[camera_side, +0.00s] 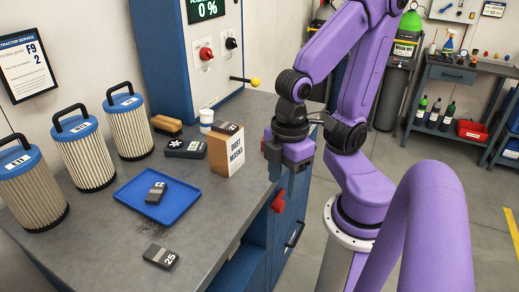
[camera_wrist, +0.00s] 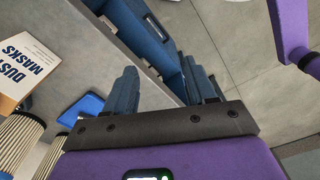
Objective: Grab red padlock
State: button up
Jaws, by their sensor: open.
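A small red object (camera_side: 278,201), which looks like the red padlock, shows in the side view at the right front of the blue bench cabinet. It is below my gripper (camera_side: 275,165), with a gap between them. I cannot tell how it is attached, and I see no red in the wrist view. My gripper points down beside the bench's right edge. In the wrist view its blue fingers (camera_wrist: 165,75) are spread apart with nothing between them.
The bench top (camera_side: 215,180) holds a "DUST MASKS" box (camera_side: 226,151) close left of my gripper, a blue tray (camera_side: 130,190) with a dark block, and several pleated filters (camera_side: 86,155). A dark handle (camera_side: 295,234) sticks out from the cabinet. Floor at right is open.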

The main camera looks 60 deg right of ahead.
jog(key=w+d+r+m, duration=0.2)
jog(key=w+d+m, duration=0.2)
jog(key=w+m, duration=0.3)
jog(key=w+d+r+m, duration=0.1)
jog(key=w+d+m, duration=0.3)
jog(key=w+m, duration=0.35)
jog(key=w+d+r+m, duration=0.1)
jog(key=w+d+m, duration=0.1)
jog(key=d+m, duration=0.65)
jog(key=w+d+r+m, duration=0.15)
jog(key=d+m, duration=0.35)
jog(key=d, duration=0.6)
jog(key=f, duration=1)
jog(key=shift+s+d+f, duration=0.15)
jog(key=shift+s+f, duration=0.15)
jog(key=shift+f, duration=0.05)
jog(key=shift+d+f, duration=0.15)
jog(key=shift+f, duration=2.9)
grip_shut()
